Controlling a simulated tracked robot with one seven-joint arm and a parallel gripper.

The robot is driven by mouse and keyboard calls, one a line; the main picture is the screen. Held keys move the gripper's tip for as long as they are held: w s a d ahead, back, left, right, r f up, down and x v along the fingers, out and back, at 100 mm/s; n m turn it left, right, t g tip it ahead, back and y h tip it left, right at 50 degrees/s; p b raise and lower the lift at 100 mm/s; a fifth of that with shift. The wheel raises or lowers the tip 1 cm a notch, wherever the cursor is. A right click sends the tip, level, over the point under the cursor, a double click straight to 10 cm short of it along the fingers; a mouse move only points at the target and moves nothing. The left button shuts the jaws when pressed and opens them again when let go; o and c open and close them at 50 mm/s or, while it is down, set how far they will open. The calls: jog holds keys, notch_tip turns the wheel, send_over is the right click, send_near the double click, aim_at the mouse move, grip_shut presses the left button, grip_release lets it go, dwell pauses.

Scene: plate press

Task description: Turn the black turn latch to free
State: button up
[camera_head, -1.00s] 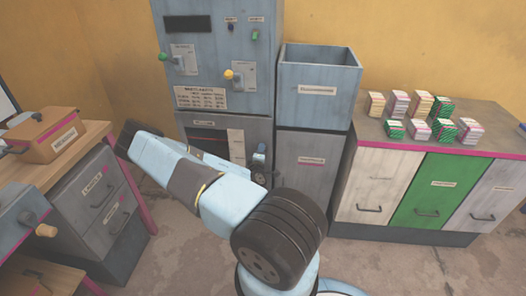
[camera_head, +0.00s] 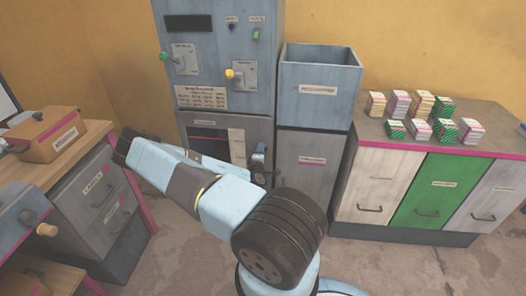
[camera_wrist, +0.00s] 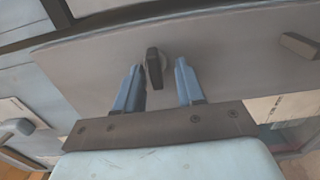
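The black turn latch (camera_wrist: 154,68) is a short dark bar, roughly upright in the wrist view, on a grey panel (camera_wrist: 230,50). A small rounded base shows beside it. My gripper (camera_wrist: 159,65) is open, with its two blue fingers pointing at the panel. The latch shows between the fingertips, closer to the left finger, with a gap visible to the right one. I cannot tell how deep the fingers reach around it. In the head view my arm stretches to the upper left, in front of the grey machine (camera_head: 230,60); the latch and fingers cannot be made out there.
A brown block (camera_wrist: 300,46) sticks out at the right in the wrist view. In the head view an open grey bin (camera_head: 318,88) stands right of the machine, and a cabinet (camera_head: 380,190) with several stacks farther right. A wooden bench (camera_head: 75,155) is at left.

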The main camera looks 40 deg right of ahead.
jog(key=shift+s, duration=0.1)
jog(key=v, duration=1.3)
jog(key=shift+a, duration=0.35)
jog(key=shift+s, duration=0.15)
dwell(0.9)
